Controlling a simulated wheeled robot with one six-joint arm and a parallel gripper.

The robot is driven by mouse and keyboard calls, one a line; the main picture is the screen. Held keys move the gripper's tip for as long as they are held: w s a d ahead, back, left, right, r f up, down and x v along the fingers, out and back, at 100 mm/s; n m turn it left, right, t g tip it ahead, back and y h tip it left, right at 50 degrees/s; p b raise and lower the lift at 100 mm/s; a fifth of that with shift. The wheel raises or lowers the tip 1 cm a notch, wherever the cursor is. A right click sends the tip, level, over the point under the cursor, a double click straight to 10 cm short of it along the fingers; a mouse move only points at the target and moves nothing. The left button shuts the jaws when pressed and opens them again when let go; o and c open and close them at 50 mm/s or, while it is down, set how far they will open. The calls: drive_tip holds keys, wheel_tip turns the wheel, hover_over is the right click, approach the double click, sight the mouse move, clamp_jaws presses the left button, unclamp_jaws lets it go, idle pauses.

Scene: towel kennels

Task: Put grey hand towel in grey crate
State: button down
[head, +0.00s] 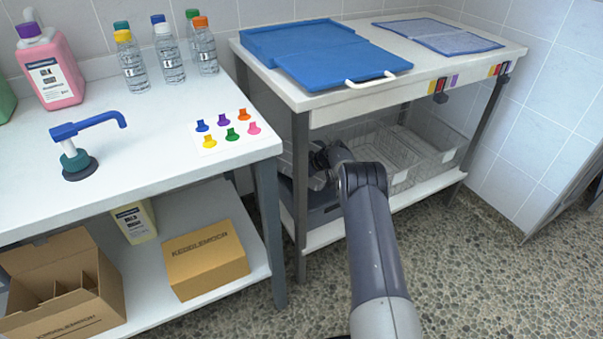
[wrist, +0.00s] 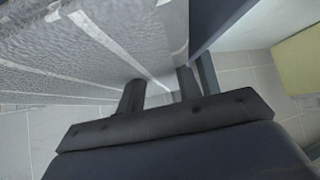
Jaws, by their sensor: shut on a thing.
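The grey hand towel (wrist: 85,50), with white stripes, fills the upper left of the wrist view. My gripper (wrist: 160,90) is shut on it, with the towel between the two dark fingers. In the head view my arm reaches under the right table, and my gripper (head: 318,160) is partly hidden by the table leg and arm. A grey patch (head: 292,165) beside it looks like the towel. A dark grey crate (head: 323,213) sits on the lower shelf at the left, below the gripper. Its inside is mostly hidden, and I cannot tell whether the towel touches it.
Wire baskets (head: 435,160) stand on the lower shelf (head: 415,197), right of my arm. The table leg (head: 301,180) and tabletop (head: 345,100) close in around my arm. A cardboard box (head: 207,262) sits on the left table's lower shelf. The pebbled floor (head: 470,270) is clear.

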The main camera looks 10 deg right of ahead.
drive_tip(key=shift+f, duration=0.35)
drive_tip(key=c, duration=1)
unclamp_jaws()
drive_tip(key=shift+o, duration=0.2)
drive_tip(key=shift+r, duration=0.1)
drive_tip(key=shift+r, duration=0.6)
drive_tip(key=p+v, duration=0.4)
drive_tip(key=v, duration=0.7)
drive_tip(key=shift+s+d+r, duration=0.2)
drive_tip(key=shift+s, duration=0.05)
drive_tip(key=shift+f, duration=0.1)
